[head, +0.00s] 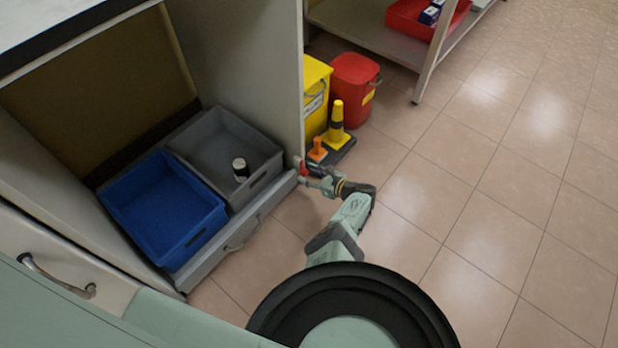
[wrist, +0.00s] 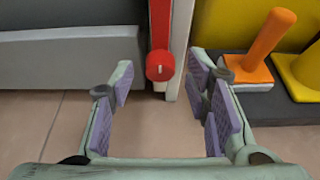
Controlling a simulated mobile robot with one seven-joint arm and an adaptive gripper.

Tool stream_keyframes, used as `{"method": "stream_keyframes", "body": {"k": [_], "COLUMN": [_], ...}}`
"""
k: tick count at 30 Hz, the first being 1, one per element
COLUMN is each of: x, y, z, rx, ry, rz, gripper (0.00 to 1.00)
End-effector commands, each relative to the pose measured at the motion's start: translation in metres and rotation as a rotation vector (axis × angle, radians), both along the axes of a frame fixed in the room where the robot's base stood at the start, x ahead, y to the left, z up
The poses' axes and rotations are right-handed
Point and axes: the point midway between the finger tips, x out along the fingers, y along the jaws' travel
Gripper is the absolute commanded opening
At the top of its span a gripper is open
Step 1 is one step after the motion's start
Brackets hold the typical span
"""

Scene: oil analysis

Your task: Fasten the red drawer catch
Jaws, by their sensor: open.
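The red drawer catch (wrist: 160,64) is a round red knob with a pale line on it, on a red upright strip by the cabinet edge in the wrist view. It also shows in the head view (head: 302,168), small, at the drawer's right end. My gripper (wrist: 167,88) is open and empty, with its fingers to either side of the catch and apart from it. In the head view my gripper (head: 309,175) is right at the catch. The grey drawer front (wrist: 70,62) is left of the catch.
Floor to the right is clear.

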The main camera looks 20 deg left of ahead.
Motion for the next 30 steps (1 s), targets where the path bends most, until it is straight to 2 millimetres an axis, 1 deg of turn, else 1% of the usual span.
{"method": "stream_keyframes", "body": {"k": [3, 11, 30], "x": [0.0019, 0.0019, 0.0018], "y": [0.0049, 0.005, 0.0046], "z": [-0.0018, -0.0015, -0.0016], "rx": [0.0, 0.0, -0.001], "ry": [-0.001, -0.001, -0.001], "rz": [0.001, 0.0, 0.0], "gripper": [0.44, 0.43, 0.0]}}
